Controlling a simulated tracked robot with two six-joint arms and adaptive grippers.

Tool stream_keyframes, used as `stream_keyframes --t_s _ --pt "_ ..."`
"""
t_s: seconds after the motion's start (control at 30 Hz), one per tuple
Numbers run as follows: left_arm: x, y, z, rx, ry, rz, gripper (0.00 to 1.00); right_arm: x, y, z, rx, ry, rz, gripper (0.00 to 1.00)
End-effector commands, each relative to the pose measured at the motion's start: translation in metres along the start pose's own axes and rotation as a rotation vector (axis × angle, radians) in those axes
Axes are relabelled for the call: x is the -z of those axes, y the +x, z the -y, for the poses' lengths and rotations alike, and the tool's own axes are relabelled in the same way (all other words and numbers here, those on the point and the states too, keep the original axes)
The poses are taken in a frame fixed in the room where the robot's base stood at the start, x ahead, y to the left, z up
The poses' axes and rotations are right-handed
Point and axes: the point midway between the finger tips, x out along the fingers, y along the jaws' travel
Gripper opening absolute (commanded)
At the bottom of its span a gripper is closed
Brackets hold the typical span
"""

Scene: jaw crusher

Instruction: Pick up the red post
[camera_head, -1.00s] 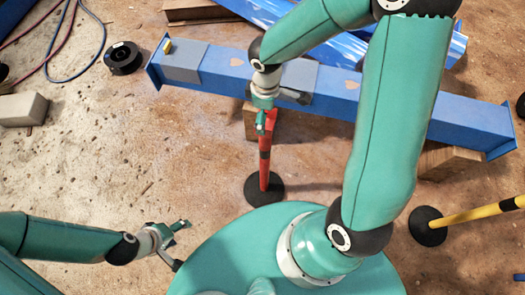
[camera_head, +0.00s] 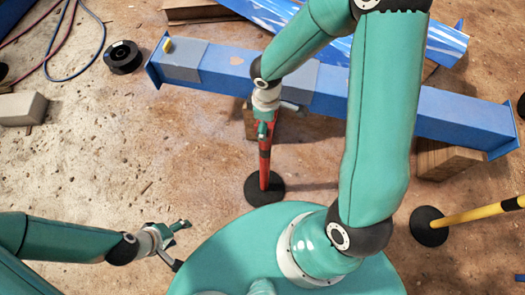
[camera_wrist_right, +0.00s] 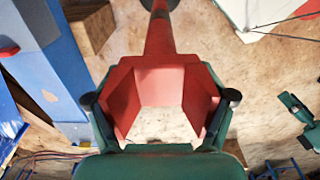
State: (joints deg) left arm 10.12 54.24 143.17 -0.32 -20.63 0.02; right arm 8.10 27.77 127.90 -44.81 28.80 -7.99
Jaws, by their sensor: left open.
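The red post (camera_head: 265,161) stands upright on a round black base (camera_head: 264,188) in the head view, with a dark band on it. My right gripper (camera_head: 266,127) is at its top from above. In the right wrist view the post (camera_wrist_right: 160,38) widens into an angular red top part (camera_wrist_right: 160,84) between the dark-jointed fingers of my right gripper (camera_wrist_right: 160,105). The fingers lie along both sides of this part. I cannot tell whether they press on it. My left gripper (camera_head: 179,231) is open and empty at the lower left, apart from the post.
A long blue beam (camera_head: 225,80) on wooden blocks (camera_head: 443,160) lies behind the post. A black spool (camera_head: 123,57), cables and a pale block (camera_head: 22,109) lie at the left. The floor left of the post is clear.

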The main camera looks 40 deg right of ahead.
Motion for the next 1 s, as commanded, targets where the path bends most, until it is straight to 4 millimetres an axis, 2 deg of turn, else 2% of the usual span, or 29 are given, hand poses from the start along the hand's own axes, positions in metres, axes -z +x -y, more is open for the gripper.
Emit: stream_keyframes --t_s 0.03,0.27,0.57,0.67,0.87,1.0 --pt "0.000 0.000 0.000 0.000 0.000 0.000 0.66 0.000 0.001 0.000 0.001 0.000 0.001 0.47" --pt "0.000 0.000 0.000 0.000 0.000 0.000 0.66 0.000 0.001 0.001 0.002 0.000 0.002 0.10" --pt "0.000 -0.001 0.000 0.000 0.000 0.000 0.66 0.000 -0.002 0.000 0.000 0.001 0.000 0.09" --pt "0.000 -0.002 -0.001 0.000 0.000 0.000 0.66 0.000 -0.007 0.000 -0.001 0.002 0.000 0.06" --pt "0.000 -0.010 -0.004 0.000 0.000 0.000 0.66 0.001 -0.034 -0.001 -0.003 0.001 -0.004 0.04" --pt "0.000 -0.016 -0.006 0.000 0.000 0.000 0.66 0.002 -0.062 -0.001 -0.006 0.001 -0.006 0.04"
